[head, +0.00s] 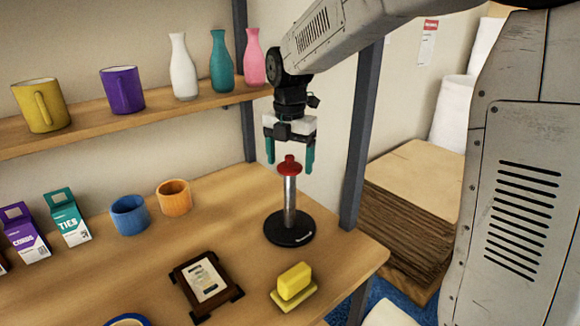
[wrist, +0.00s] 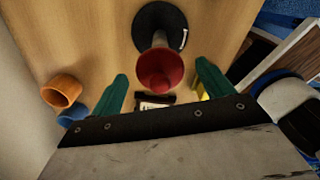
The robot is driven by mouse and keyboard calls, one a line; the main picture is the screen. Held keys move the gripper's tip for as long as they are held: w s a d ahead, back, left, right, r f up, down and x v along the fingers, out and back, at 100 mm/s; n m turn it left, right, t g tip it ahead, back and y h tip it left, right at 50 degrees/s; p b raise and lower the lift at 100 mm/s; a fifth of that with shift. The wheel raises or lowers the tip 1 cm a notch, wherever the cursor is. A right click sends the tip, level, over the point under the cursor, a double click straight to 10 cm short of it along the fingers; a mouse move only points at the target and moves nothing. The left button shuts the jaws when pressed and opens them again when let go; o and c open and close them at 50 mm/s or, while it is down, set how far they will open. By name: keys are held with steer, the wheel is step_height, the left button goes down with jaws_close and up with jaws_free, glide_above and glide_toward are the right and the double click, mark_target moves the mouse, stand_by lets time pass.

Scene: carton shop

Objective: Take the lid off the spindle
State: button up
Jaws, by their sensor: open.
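A red lid (head: 290,166) with a small knob sits on top of the upright metal spindle (head: 290,198). The spindle rises from a round black base (head: 290,229) on the wooden table. My gripper (head: 290,168) points down over the lid with its green fingers open, one on each side of the knob. In the wrist view the red lid (wrist: 160,70) lies between and slightly beyond the two open fingers (wrist: 160,88). The black base also shows there (wrist: 158,22). No contact between fingers and lid is visible.
A blue cup (head: 130,215) and an orange cup (head: 174,198) stand left of the spindle. A yellow block on a dish (head: 294,284) and a dark framed card (head: 206,284) lie in front. A shelf (head: 150,112) with mugs and vases runs behind, and a post (head: 361,130) stands at right.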

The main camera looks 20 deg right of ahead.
steer(key=shift+c, duration=0.3)
steer(key=c, duration=1)
steer(key=shift+r, duration=0.15)
